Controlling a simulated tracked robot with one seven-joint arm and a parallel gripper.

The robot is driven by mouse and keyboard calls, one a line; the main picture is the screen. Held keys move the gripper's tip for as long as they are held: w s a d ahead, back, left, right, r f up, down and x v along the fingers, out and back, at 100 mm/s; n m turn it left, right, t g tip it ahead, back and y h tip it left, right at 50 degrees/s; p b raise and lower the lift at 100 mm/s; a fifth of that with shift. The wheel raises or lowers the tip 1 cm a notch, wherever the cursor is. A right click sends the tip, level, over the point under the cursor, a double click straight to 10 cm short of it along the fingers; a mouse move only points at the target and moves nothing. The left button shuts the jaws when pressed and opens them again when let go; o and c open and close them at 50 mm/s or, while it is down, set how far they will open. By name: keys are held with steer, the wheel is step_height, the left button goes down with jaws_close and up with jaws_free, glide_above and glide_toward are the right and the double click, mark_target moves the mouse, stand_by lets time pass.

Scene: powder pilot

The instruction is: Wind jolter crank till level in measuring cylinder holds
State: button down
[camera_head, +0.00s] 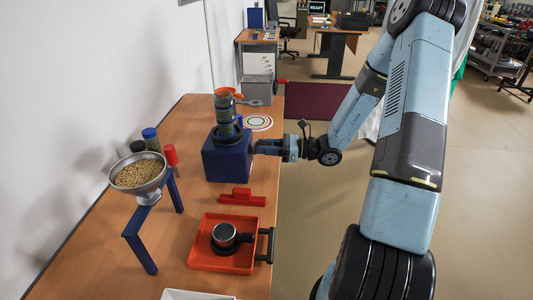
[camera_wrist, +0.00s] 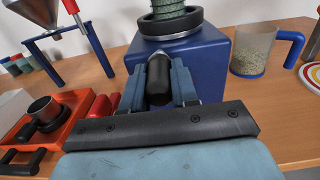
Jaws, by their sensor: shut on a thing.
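The jolter is a dark blue box (camera_head: 226,161) on the wooden table; its front face shows in the wrist view (camera_wrist: 205,70). The measuring cylinder (camera_head: 224,112) stands upright on top in a dark ring collar, with an orange rim at its top. Only its lower part (camera_wrist: 170,8) shows in the wrist view. The level inside is too small to read. My gripper (camera_head: 258,147) reaches in from the right at the box's side. In the wrist view its fingers are shut around the black crank handle (camera_wrist: 159,79). The crank arm behind is mostly hidden.
A funnel of grain (camera_head: 140,174) sits on a blue stand at left. An orange tray (camera_head: 215,264) holds a metal cup; a red block (camera_head: 242,197) lies between tray and jolter. A clear mug of grain (camera_wrist: 252,52) and ringed mat (camera_head: 258,122) are beyond.

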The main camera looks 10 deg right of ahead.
stand_by(0.3)
steer(key=shift+s+a+f, duration=0.2)
steer(key=shift+s+f, duration=0.5)
steer(key=shift+f, duration=0.4)
steer(key=shift+f, duration=1.15)
steer(key=shift+f, duration=0.2)
steer(key=shift+w+d+f, duration=0.15)
steer(key=shift+w+f, duration=0.4)
steer(key=shift+f, duration=0.2)
